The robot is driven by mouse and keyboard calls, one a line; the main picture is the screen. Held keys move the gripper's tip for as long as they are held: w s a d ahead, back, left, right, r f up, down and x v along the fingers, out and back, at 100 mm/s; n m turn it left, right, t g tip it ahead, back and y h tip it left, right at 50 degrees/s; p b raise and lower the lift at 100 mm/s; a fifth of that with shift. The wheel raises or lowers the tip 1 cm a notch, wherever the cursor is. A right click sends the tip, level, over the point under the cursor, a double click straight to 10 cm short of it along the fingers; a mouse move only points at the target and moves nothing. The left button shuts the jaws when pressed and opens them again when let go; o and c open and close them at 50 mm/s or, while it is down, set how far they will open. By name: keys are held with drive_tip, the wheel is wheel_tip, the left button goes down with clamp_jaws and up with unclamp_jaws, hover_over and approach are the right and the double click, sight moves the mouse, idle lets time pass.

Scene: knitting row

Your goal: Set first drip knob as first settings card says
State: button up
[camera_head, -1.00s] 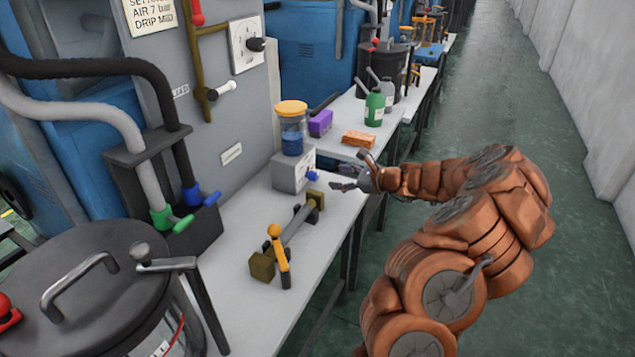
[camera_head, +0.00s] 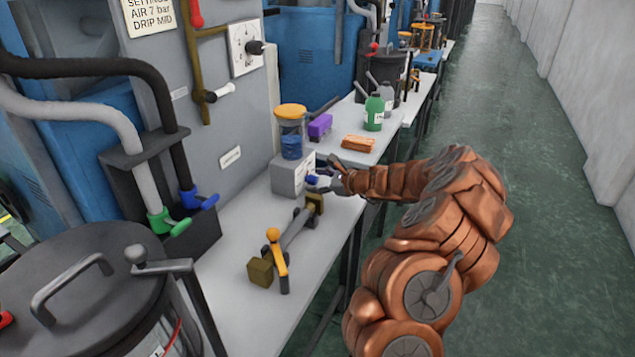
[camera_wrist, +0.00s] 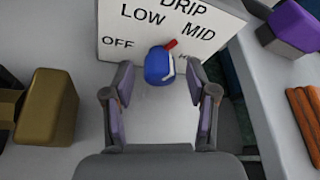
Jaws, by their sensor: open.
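The settings card (camera_head: 150,14) at the top left of the head view reads "AIR 7 bar" and "DRIP MID". The drip unit is a grey box (camera_head: 287,177) on the bench, with an amber-lidded jar (camera_head: 291,135) of blue contents on top. Its blue drip knob (camera_wrist: 159,66) has a red pointer (camera_wrist: 170,45) aimed up and right, between LOW and MID, apparently nearer MID. In the head view the knob (camera_head: 312,180) is partly hidden by my gripper. My gripper (camera_wrist: 160,95) is open, its fingers either side of and just short of the knob, apparently not touching it.
A purple block (camera_head: 320,126), orange-brown bars (camera_head: 358,143) and a green bottle (camera_head: 374,112) stand farther back.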

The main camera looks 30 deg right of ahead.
clamp_jaws()
idle(0.6)
drive_tip(key=shift+r+p, duration=0.25)
drive_tip(key=shift+p, duration=0.9)
drive_tip(key=m+p, duration=0.1)
drive_tip(key=p, duration=0.1)
drive_tip(key=shift+w+p, duration=0.1)
drive_tip(key=shift+p, duration=0.25)
drive_tip(key=shift+f+y+p, duration=0.2)
drive_tip(key=shift+y+p, duration=0.1)
drive_tip(key=shift+p, duration=0.05)
unclamp_jaws()
